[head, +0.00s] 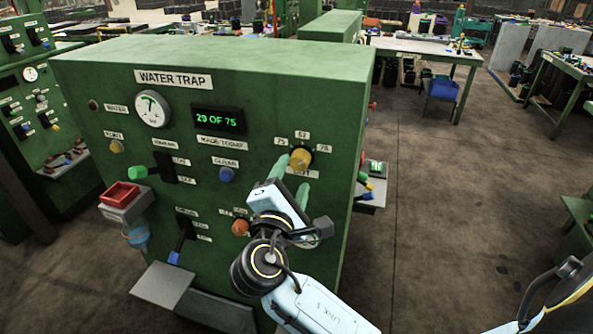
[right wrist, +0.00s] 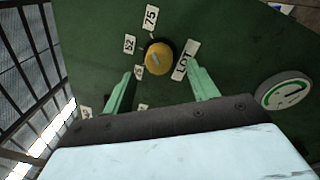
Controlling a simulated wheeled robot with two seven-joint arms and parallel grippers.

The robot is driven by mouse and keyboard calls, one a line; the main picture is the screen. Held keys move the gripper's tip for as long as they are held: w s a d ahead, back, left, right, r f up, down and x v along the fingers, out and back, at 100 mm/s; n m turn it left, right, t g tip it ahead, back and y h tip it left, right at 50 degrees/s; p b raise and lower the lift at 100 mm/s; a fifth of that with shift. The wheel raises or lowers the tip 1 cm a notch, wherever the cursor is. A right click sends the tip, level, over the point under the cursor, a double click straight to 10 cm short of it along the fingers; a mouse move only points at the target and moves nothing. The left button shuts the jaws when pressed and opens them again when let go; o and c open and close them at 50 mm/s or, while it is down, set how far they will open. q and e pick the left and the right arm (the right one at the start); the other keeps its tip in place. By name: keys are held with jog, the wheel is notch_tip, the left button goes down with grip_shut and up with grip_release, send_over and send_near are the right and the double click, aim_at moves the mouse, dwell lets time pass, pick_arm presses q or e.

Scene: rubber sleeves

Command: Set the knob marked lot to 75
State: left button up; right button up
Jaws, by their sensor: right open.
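The lot knob (head: 301,158) is round and yellow on the upper right of the green machine front. The labels 25, 52 and 75 (head: 325,148) sit around it, with the LOT plate below, partly hidden by my gripper. In the right wrist view the knob (right wrist: 158,57) carries a small pale mark that seems to lie towards 52 (right wrist: 129,44), though it is small. My right gripper (head: 293,179) is open and empty in front of the knob. Its green fingers (right wrist: 162,73) are spread with the knob between their lines, apparently just short of it. My left gripper is not in view.
A display (head: 218,121) appears to read 29 OF 75. A gauge (head: 152,109), a blue button (head: 227,175), an orange knob (head: 240,227), levers and a red tray (head: 120,195) share the panel. The floor to the right is open.

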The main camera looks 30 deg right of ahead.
jog(key=b+v, duration=0.1)
jog(key=v, duration=0.8)
jog(key=shift+s, duration=0.2)
jog(key=shift+a, duration=0.1)
